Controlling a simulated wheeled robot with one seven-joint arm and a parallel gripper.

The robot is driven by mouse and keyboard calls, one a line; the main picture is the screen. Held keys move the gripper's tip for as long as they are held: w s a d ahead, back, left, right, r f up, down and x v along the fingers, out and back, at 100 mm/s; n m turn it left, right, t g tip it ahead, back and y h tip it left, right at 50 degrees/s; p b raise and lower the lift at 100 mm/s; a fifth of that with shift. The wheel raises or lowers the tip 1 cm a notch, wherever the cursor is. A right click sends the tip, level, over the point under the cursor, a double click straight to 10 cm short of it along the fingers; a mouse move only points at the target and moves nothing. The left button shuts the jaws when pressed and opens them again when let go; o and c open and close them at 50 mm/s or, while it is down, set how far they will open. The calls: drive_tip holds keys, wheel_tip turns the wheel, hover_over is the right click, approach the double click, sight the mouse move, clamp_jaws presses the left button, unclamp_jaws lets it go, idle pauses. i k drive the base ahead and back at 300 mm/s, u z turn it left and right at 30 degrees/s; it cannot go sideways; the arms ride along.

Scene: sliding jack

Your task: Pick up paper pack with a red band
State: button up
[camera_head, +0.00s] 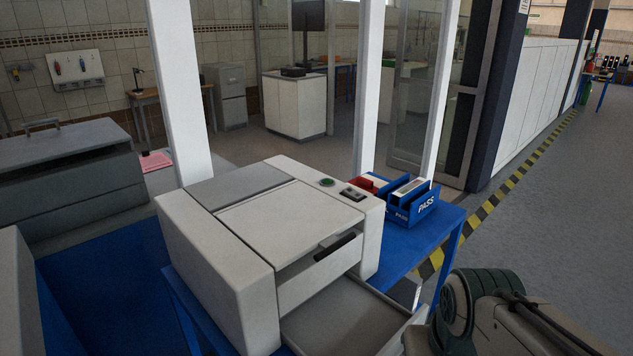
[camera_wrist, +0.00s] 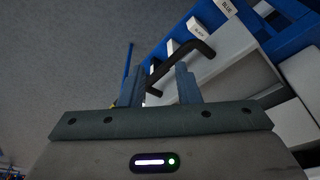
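I cannot make out a paper pack with a red band in either view. In the head view, a red item (camera_head: 362,185) lies in a blue tray behind the machine; whether it is a pack is unclear. My gripper (camera_wrist: 161,75) shows in the wrist view, its two fingers apart with nothing visibly clamped. A black bar handle (camera_wrist: 183,64) on a pale front crosses just beyond and between the fingertips; contact cannot be told. Small white labelled blocks (camera_wrist: 197,28), one reading "BLUE", sit along a blue edge. The gripper is outside the head view.
A grey-white machine (camera_head: 255,235) with an open lower drawer (camera_head: 345,322) and a black handle (camera_head: 335,246) stands on a blue table (camera_head: 438,237). Blue trays marked PASS (camera_head: 424,207) hold items beside it. A grey lidded chest (camera_head: 70,185) stands left. Floor (camera_head: 560,230) at right is clear.

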sight(366, 183)
drive_tip(key=u, duration=0.05)
drive_tip(key=i, duration=0.15)
drive_tip(key=z, duration=1.45)
drive_tip(key=i, duration=2)
drive_tip(key=u, duration=3)
drive_tip(key=i, duration=0.5)
